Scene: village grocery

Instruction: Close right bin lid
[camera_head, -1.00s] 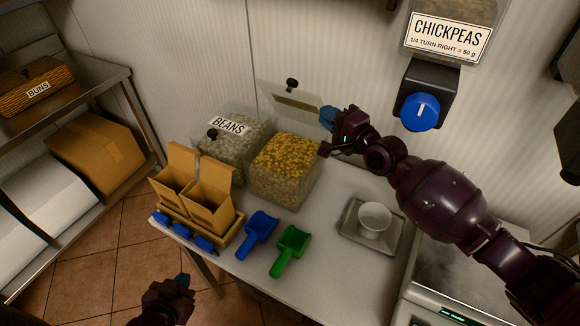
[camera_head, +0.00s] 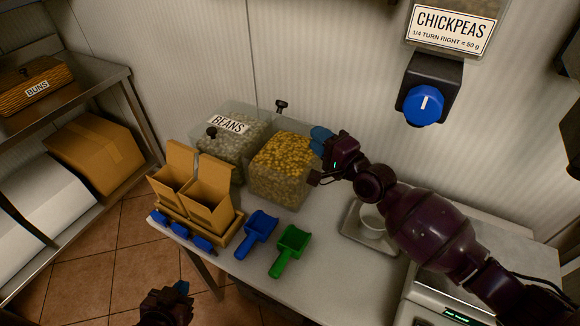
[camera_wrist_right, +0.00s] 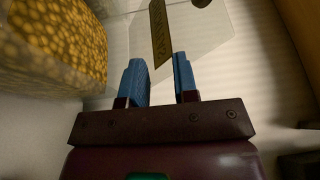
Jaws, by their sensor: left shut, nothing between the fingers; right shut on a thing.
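The right bin (camera_head: 278,186) is clear, holds yellow grains and is open at the top. Its clear lid is raised at the back and seen nearly edge-on in the head view, with its black knob (camera_head: 281,106) above the rear rim. In the right wrist view the lid (camera_wrist_right: 215,45) extends beyond the fingers, its label seen dark. My right gripper (camera_head: 320,138), also in the right wrist view (camera_wrist_right: 164,75), is at the bin's back right corner, its blue fingers shut on the lid's edge. My left gripper (camera_head: 182,287) is shut and empty, low at the front left.
A closed beans bin (camera_head: 222,152) stands left of the right bin. In front are cardboard boxes in a holder (camera_head: 195,222), a blue scoop (camera_head: 258,232) and a green scoop (camera_head: 290,246). A tray (camera_head: 355,238) with a white cup (camera_head: 372,222) sits under my right arm. A chickpea dispenser (camera_head: 428,88) hangs above.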

